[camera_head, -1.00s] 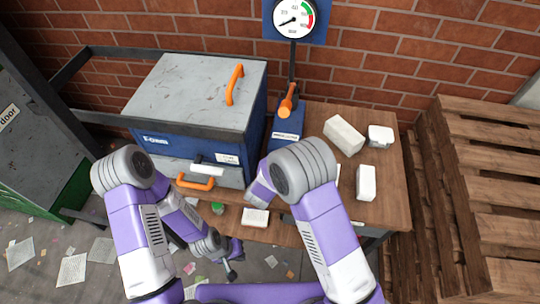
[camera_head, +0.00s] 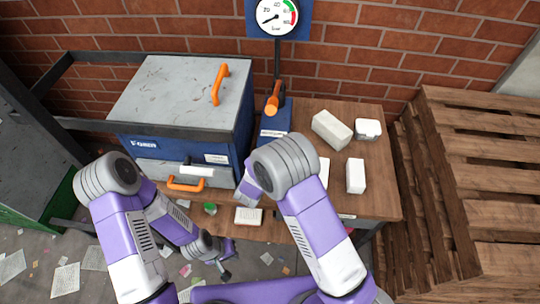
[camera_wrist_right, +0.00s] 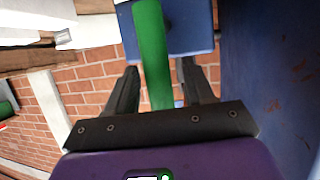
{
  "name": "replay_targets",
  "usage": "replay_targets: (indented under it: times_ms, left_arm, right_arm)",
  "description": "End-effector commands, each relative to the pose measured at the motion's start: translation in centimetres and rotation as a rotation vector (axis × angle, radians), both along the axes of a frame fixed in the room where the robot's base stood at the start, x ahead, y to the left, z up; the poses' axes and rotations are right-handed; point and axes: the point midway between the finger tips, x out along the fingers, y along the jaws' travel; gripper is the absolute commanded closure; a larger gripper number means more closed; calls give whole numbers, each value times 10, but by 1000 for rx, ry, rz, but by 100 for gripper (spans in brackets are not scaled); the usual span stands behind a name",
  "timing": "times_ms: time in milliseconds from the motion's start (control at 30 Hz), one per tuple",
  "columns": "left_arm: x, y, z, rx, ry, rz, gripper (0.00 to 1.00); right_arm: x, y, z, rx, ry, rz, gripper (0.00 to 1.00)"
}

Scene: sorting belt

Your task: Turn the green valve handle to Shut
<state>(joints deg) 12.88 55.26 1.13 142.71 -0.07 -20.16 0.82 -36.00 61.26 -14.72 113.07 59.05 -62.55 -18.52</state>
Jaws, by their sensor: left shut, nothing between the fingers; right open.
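The green handle (camera_wrist_right: 153,55) shows in the right wrist view as a straight green bar in front of a blue body (camera_wrist_right: 185,30). My right gripper (camera_wrist_right: 160,72) is open, with one finger on each side of the bar; whether they touch it I cannot tell. In the head view my right arm hides this gripper and most of the area around it, and I cannot make out the handle there. My left gripper (camera_head: 224,270) is shut and empty, low in front of the table, well away from the handle.
A blue machine (camera_head: 185,135) with orange handles stands left on the wooden table (camera_head: 385,200). Behind the arm are an orange lever (camera_head: 272,100) and a gauge (camera_head: 276,15). White blocks (camera_head: 331,130) lie on the table's right. Pallets (camera_head: 480,160) stand at right.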

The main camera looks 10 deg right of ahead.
Motion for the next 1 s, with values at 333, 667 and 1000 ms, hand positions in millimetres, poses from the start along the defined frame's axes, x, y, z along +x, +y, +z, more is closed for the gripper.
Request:
replay_targets:
  times_ms: [333, 667, 1000]
  left_arm:
    - [0, 0, 4, 0, 0, 0, 100]
    - [0, 0, 6, 0, 0, 0, 100]
    - [0, 0, 6, 0, 0, 0, 100]
  right_arm:
    - [-38, 18, 18, 1, 0, 4, 47]
    - [-64, 29, 29, 0, 0, 1, 47]
    - [-64, 29, 29, 0, 0, 1, 47]
